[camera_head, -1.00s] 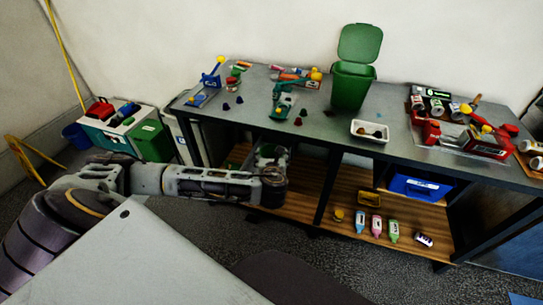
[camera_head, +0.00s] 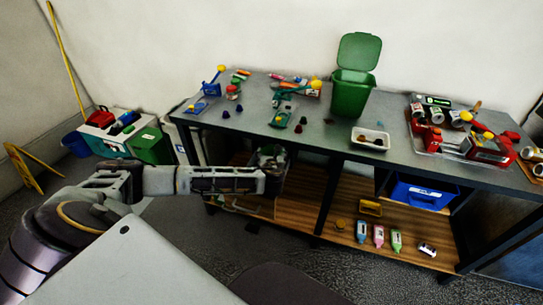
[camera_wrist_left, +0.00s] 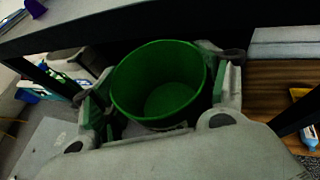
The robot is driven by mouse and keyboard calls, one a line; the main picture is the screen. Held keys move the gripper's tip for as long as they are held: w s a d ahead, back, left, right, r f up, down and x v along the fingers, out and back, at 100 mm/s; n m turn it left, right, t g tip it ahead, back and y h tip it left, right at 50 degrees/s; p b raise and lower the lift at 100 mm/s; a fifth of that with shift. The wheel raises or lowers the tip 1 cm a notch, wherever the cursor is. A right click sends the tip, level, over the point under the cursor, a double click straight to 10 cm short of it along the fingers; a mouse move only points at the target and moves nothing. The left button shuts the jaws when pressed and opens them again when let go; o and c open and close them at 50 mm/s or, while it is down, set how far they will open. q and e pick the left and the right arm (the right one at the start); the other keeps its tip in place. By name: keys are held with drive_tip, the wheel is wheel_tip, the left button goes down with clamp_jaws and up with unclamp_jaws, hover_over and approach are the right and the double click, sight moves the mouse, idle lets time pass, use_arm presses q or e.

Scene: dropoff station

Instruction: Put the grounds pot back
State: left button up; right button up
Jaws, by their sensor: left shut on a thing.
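The left wrist view shows a green, round, open-topped pot (camera_wrist_left: 150,65), which I take to be the grounds pot. It looks empty inside. My left gripper (camera_wrist_left: 160,105) is shut on it, with one finger on each side of its wall. In the head view my left gripper (camera_head: 270,166) is at the front of the table's left lower bay, below the tabletop. The pot is mostly hidden there by my arm and the dark under the table. My right gripper is not in view.
The grey table (camera_head: 310,130) holds a green lidded bin (camera_head: 350,93), a white tray (camera_head: 361,134) and small machines. Its front edge passes close above the pot. Floor in front is clear.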

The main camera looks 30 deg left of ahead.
sight(272, 154)
use_arm(q)
drive_tip(key=shift+w+a+f, duration=0.15)
drive_tip(key=shift+w, duration=0.15)
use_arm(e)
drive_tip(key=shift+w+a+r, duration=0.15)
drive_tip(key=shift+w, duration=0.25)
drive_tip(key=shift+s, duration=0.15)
use_arm(q)
drive_tip(key=shift+w+a+f, duration=0.25)
drive_tip(key=shift+w+a, duration=0.05)
drive_tip(key=shift+w, duration=0.1)
drive_tip(key=shift+w+a+f+b, duration=0.35)
drive_tip(key=shift+w+f, duration=0.2)
drive_tip(key=shift+w+a+f, duration=0.1)
drive_tip(key=shift+w+f, duration=0.1)
drive_tip(key=shift+f, duration=0.05)
drive_tip(key=shift+w+a+f, duration=0.1)
drive_tip(key=shift+w+f, duration=0.05)
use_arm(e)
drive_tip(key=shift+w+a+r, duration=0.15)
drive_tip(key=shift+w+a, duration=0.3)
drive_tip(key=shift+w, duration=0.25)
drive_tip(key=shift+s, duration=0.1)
